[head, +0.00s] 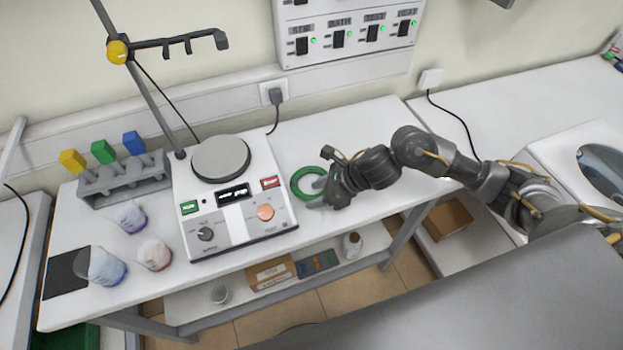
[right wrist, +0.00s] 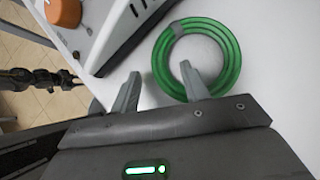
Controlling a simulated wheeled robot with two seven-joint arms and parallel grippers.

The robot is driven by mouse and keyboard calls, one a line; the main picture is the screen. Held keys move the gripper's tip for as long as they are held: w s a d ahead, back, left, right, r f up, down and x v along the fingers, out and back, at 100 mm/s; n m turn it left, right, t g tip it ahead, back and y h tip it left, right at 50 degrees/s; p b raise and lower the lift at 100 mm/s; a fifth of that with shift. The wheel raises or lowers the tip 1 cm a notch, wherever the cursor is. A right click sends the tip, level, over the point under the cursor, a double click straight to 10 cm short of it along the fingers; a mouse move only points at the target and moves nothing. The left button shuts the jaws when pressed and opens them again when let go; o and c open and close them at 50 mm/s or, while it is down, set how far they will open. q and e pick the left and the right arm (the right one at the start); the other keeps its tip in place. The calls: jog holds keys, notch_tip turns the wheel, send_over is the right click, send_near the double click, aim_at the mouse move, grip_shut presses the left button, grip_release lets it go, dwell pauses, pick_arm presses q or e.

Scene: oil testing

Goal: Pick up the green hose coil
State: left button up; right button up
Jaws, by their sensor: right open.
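The green hose coil (head: 298,185) lies flat on the white table, just right of the hotplate device. It also shows in the right wrist view (right wrist: 232,50) as a ring of several loops with a grey band at its upper left. My right gripper (head: 318,190) reaches in from the right, with its fingers at the coil's right side. My left gripper is not in view.
The white hotplate device (head: 235,215) with knobs stands close left of the coil. A rack (head: 125,180) with yellow, green and blue pieces and several small containers are further left. The table right of the coil is mostly clear behind my arm. A switch panel (head: 348,30) is on the wall.

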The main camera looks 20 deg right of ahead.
jog(key=shift+x, duration=0.85)
jog(key=shift+c, duration=0.3)
grip_shut()
jog(key=shift+r, duration=0.1)
jog(key=shift+r, duration=0.1)
